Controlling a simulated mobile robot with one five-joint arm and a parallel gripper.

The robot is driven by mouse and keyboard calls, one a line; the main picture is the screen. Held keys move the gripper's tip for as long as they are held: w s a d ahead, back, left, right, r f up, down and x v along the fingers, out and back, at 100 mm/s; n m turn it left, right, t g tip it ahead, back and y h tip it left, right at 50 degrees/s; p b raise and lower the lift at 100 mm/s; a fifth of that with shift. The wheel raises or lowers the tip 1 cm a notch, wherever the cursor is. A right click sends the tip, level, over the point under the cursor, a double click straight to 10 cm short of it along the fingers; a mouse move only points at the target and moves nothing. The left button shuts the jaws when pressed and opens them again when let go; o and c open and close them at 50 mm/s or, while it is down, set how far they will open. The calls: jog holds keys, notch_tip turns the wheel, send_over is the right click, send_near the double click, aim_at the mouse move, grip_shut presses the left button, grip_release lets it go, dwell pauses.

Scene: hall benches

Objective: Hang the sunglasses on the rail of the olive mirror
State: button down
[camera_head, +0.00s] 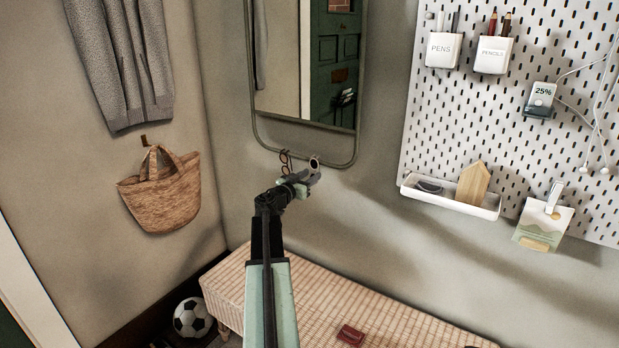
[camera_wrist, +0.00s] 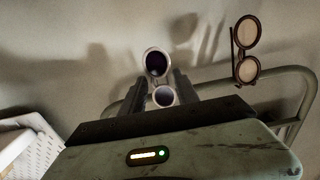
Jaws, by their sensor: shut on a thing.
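The sunglasses, pale-rimmed with round dark lenses, are held in my gripper (camera_head: 304,180). One lens of the sunglasses (camera_head: 314,163) shows at the jaws, in front of the mirror's lower edge. In the wrist view both lenses of the sunglasses (camera_wrist: 156,64) show between the fingers (camera_wrist: 158,88). The olive mirror (camera_head: 361,75) is on the wall, with its rail (camera_head: 341,166) curving below the glass. The rail (camera_wrist: 290,69) also shows behind my gripper in the wrist view. I cannot tell whether the sunglasses touch the rail.
Reddish-brown round glasses (camera_head: 285,159) hang on the rail left of my gripper; they also show in the wrist view (camera_wrist: 233,62). A pegboard (camera_head: 440,120) with a white tray (camera_head: 450,201) is to the right. A cushioned bench (camera_head: 335,300) stands below.

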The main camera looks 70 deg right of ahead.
jog(key=c, duration=0.8)
grip_release()
jog(key=shift+c, duration=0.2)
jog(key=v, duration=0.7)
jog(key=shift+a, duration=0.35)
jog(key=shift+w, duration=0.2)
